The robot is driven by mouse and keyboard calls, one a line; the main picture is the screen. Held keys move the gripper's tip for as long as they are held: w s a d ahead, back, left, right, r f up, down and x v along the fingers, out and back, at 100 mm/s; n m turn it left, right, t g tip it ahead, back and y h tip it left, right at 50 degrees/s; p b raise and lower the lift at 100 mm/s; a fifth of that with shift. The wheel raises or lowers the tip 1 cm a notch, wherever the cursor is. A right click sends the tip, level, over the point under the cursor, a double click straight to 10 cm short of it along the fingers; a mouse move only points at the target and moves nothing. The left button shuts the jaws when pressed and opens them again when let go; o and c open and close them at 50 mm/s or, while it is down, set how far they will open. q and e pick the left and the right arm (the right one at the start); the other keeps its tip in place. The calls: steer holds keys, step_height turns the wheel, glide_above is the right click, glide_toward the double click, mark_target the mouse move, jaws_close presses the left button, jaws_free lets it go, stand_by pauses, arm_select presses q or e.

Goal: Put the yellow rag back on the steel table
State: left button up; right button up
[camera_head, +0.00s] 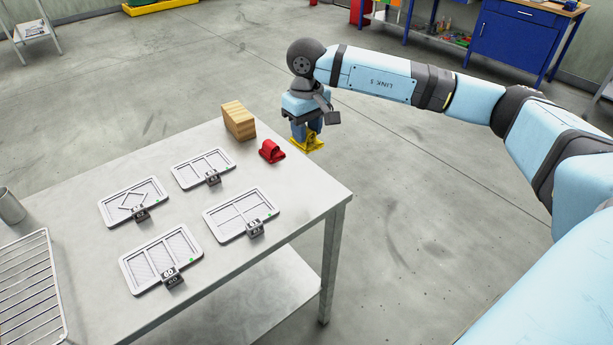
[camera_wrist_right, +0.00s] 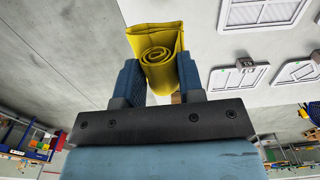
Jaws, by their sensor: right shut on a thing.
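The yellow rag is a rolled bundle; its spiral end shows in the right wrist view (camera_wrist_right: 158,52). My right gripper (camera_wrist_right: 160,82) is shut on it, a blue finger on each side. In the head view the rag (camera_head: 308,143) shows below my right gripper (camera_head: 306,132), at the far right edge of the steel table (camera_head: 300,205). I cannot tell how high the rag is or whether it is over the tabletop. My left gripper is not in view.
A red object (camera_head: 271,151) and a wooden block (camera_head: 238,120) stand on the table close to the rag. Several grey trays with black tags, one of them a tray (camera_head: 241,213), lie across the middle. A wire rack (camera_head: 32,290) is at the left. The table's right strip is bare.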

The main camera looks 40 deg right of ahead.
glide_above(306, 185)
step_height(306, 185, down, 9)
steer(key=shift+d+f, duration=0.15)
steer(key=shift+f, duration=0.6)
step_height(306, 185, down, 3)
steer(key=shift+f, duration=0.1)
steer(key=shift+s, duration=0.1)
steer(key=o, duration=0.8)
steer(key=shift+f, duration=0.15)
steer(key=shift+c, duration=0.2)
steer(key=shift+o, duration=1.3)
